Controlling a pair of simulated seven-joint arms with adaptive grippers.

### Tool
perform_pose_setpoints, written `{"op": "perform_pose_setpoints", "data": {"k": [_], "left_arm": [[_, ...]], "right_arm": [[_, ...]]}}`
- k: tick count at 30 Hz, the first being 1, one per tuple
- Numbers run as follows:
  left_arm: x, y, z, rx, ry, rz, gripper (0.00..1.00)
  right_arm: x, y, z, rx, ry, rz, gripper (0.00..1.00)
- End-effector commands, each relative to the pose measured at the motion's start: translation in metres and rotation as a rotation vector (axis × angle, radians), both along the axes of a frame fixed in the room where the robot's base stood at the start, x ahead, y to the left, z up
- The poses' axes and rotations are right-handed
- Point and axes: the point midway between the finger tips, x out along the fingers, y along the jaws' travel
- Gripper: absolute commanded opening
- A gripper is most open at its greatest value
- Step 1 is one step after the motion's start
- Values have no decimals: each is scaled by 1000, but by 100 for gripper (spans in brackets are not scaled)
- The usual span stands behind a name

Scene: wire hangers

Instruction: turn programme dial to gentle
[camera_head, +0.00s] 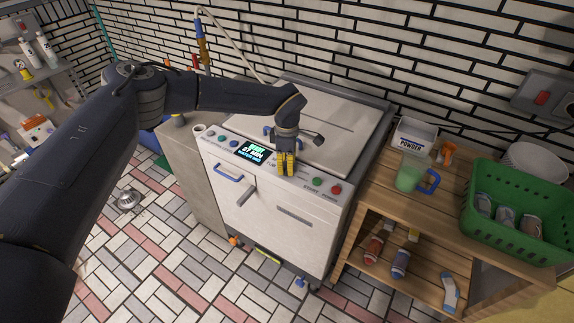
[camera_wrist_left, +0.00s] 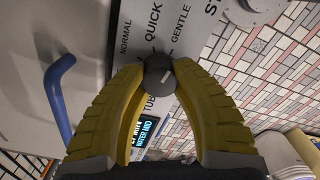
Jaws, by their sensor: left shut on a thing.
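The programme dial is a small dark round knob (camera_wrist_left: 160,76) on the white panel of the washing machine (camera_head: 272,215). In the left wrist view, the labels NORMAL, QUICK and GENTLE stand above it, and part of TUB shows below left. A short pale mark on the dial slants up to the right; I cannot tell which label it meets. My left gripper (camera_head: 287,166), with yellow ribbed fingers, is shut on the dial, one finger on each side (camera_wrist_left: 160,85). In the head view the fingers hide the dial. My right gripper is not in view.
A lit display (camera_head: 254,152) and several coloured buttons line the panel. A blue handle (camera_head: 228,173) is on the front. At right, a wooden bench (camera_head: 385,178) holds a powder box (camera_head: 414,136), a green jug (camera_head: 411,173) and a green basket (camera_head: 505,242).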

Motion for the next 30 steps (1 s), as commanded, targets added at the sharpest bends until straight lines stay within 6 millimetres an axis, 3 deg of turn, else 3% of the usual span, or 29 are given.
{"op": "perform_pose_setpoints", "data": {"k": [1,2,9,20,30], "left_arm": [[0,0,0,0,0,-1,0],[0,0,0,0,0,-1,30],[0,0,0,0,0,0,58],[0,0,5,0,-1,0,59],[1,0,58,0,-4,-1,59]], "right_arm": [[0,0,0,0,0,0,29],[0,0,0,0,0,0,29],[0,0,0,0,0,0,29],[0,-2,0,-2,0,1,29],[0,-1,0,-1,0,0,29]]}}
